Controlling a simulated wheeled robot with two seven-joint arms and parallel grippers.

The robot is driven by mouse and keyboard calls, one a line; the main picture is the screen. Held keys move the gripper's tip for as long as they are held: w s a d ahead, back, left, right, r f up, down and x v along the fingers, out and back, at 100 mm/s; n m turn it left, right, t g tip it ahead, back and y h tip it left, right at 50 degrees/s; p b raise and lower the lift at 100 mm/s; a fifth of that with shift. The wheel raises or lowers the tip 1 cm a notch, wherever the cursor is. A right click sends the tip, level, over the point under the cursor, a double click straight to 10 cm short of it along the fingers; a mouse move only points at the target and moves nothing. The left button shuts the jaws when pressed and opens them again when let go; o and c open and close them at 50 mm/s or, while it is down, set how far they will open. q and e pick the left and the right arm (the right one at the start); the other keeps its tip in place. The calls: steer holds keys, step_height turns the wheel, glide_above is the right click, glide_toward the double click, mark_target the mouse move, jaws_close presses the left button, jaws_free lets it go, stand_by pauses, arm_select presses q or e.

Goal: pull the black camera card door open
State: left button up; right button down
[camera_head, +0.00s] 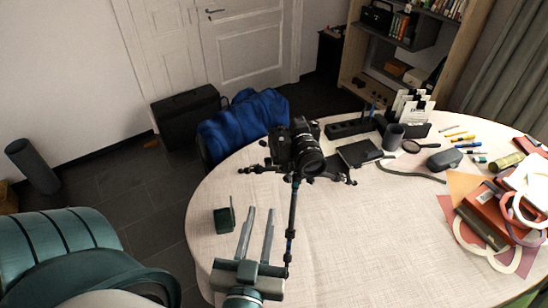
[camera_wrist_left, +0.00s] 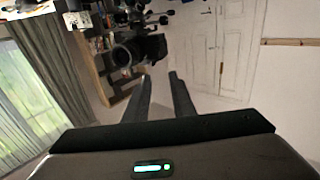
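The black camera (camera_head: 296,147) is mounted on a thin dark tripod post (camera_head: 291,225) above the table, its lens facing forward and to the right. It also shows in the left wrist view (camera_wrist_left: 138,48), beyond the fingers and to the left. The card door cannot be made out in either view. My left gripper (camera_head: 261,212) is open and empty, its two fingers pointing toward the camera from below and to the left, apart from it. The left wrist view shows its fingers (camera_wrist_left: 163,88) spread with nothing between them. My right gripper is not in view.
A small dark green box (camera_head: 224,220) stands on the white table (camera_head: 335,250) left of the gripper. A blue jacket (camera_head: 244,124) hangs behind. The front middle is clear.

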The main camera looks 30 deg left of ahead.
arm_select(q)
steer(key=w, duration=0.1)
steer(key=b, duration=0.2)
glide_toward(274, 152)
steer(key=p+x, duration=0.3)
steer(key=x, duration=0.3)
steer(key=shift+w+r, duration=0.1)
steer(key=shift+w, duration=0.05)
steer(key=shift+w+a, duration=0.2)
steer(key=shift+w, duration=0.2)
